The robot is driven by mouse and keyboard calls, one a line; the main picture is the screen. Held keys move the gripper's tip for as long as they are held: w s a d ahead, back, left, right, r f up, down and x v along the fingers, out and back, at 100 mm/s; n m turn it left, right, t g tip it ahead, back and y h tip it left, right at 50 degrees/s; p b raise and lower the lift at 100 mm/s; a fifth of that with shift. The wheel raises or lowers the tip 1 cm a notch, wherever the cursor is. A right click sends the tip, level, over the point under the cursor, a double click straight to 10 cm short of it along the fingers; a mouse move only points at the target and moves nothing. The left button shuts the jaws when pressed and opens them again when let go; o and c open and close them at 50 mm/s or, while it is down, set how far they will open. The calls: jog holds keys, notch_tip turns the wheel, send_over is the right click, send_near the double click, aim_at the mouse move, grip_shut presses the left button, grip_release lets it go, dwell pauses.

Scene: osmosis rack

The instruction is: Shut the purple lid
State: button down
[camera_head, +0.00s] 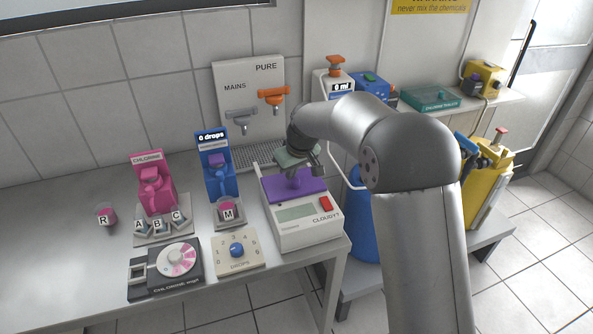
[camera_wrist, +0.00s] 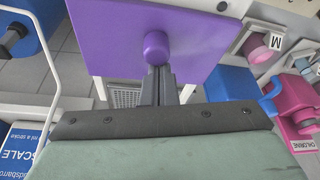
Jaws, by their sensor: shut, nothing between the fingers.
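The purple lid (camera_head: 297,191) is on top of the white meter (camera_head: 306,228) marked CLOUDY, and looks nearly flat there. I cannot tell whether it is fully down. The lid fills the top of the wrist view (camera_wrist: 115,35), with its round purple knob (camera_wrist: 156,48) near the middle. My gripper (camera_wrist: 158,72) is shut and empty, its fingertips right at the knob. I cannot tell whether they touch it. In the head view my gripper (camera_head: 306,168) is just above the lid and hides part of its far side.
A pink chlorine dispenser (camera_head: 153,185) and a blue dispenser (camera_head: 219,178) stand left of the meter. Behind it is the tap panel (camera_head: 248,85) with grey and orange taps. A drops dial (camera_head: 237,251) sits front left. A blue container (camera_head: 363,220) stands at the right, below the bench top.

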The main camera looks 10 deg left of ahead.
aim_at(284, 175)
jog(key=shift+s+f, duration=0.25)
jog(key=shift+f, duration=0.05)
jog(key=shift+w+a+r+p, duration=0.2)
jog(key=shift+w+a+p, duration=0.05)
jog(key=shift+p, duration=0.1)
jog(key=w+a+p, duration=0.2)
jog(key=w, duration=0.1)
jog(key=shift+a+r, duration=0.2)
jog(key=b+v, duration=0.3)
jog(key=v, duration=0.7)
jog(key=s+d+r+m+h, duration=0.1)
jog(key=s+d+m, duration=0.1)
jog(key=s+d, duration=0.65)
jog(key=s+d+f+m+g+h, duration=0.1)
jog(key=s+d+f+m, duration=0.2)
jog(key=s+d, duration=0.7)
jog(key=s+d+f+m+g, duration=0.1)
jog(key=s+d+f+m, duration=0.2)
jog(key=s+d, duration=0.7)
jog(key=s+f, duration=0.1)
jog(key=s, duration=0.7)
jog(key=shift+s+d+f+m+h, duration=0.15)
jog(key=shift+s+f+m+h, duration=0.15)
jog(key=shift+h, duration=0.1)
